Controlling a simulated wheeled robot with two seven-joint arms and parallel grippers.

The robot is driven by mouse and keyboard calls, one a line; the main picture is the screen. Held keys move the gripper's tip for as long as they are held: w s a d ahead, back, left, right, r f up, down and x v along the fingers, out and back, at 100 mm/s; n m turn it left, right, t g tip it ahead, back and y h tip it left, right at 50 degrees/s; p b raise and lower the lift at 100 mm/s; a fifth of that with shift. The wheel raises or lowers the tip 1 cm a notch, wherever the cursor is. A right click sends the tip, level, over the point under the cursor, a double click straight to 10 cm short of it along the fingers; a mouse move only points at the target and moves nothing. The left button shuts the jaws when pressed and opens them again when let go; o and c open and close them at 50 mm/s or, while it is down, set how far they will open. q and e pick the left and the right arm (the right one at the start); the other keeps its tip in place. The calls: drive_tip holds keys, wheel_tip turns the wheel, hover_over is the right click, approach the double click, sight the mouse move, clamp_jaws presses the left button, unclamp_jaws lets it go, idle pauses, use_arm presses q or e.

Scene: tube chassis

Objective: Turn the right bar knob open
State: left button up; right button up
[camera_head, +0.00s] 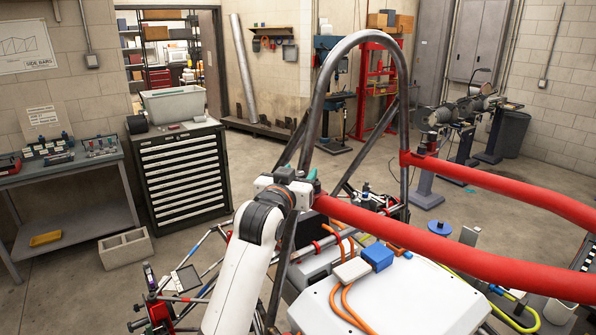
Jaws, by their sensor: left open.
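Two red side bars run from the bent steel tube hoop toward the right edge: a near bar (430,248) and a far bar (500,186). My left gripper (298,182), on the white arm from below, is at the hoop tube beside the near bar's end. It is open; the wrist hides most of the fingers, and I cannot tell whether they touch the small fitting there. Which bar is the right one is unclear. My right gripper is not in view.
A white box (395,300) with orange cables and a blue connector (377,257) sits inside the chassis below the near bar. A drawer cabinet (182,170) and a workbench (60,165) stand at the left. Open floor lies beyond the hoop.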

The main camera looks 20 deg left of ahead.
use_arm(q)
drive_tip(key=shift+c, duration=0.4)
drive_tip(key=c, duration=0.9)
